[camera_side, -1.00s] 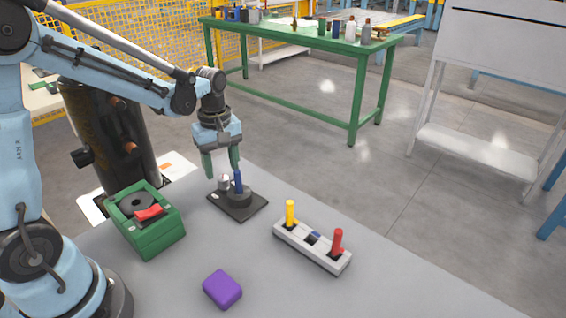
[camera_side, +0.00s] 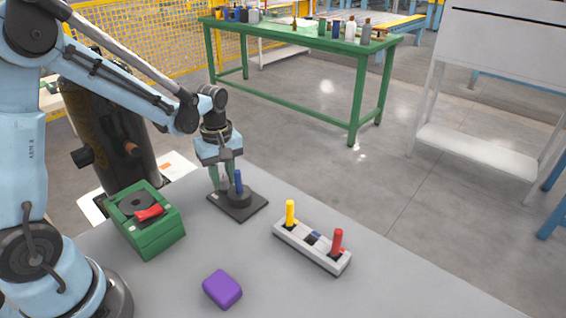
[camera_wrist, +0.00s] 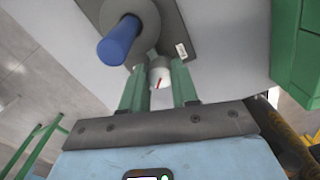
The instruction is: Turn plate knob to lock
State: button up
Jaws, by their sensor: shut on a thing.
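A dark square plate (camera_side: 238,209) lies on the grey table, with a round dark base and an upright blue peg (camera_side: 239,182) on it. The plate knob (camera_side: 224,184) is a small pale knob at the plate's back left, beside the peg. My gripper (camera_side: 222,177) points down over it, its green fingers on either side. In the wrist view the knob (camera_wrist: 160,76) is whitish with a red mark and sits between the fingertips (camera_wrist: 159,84), which are shut on it. The blue peg (camera_wrist: 119,41) is close by. The fingers partly hide the knob in the side view.
A green box (camera_side: 150,230) with a red handle stands left of the plate. A pale block (camera_side: 300,244) with yellow and red pegs is at the right. A purple block (camera_side: 222,289) lies in front. The table between them is clear.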

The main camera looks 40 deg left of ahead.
grip_shut()
jog(key=shift+m, duration=3)
jog(key=o, duration=1)
grip_release()
jog(key=shift+c, duration=0.2)
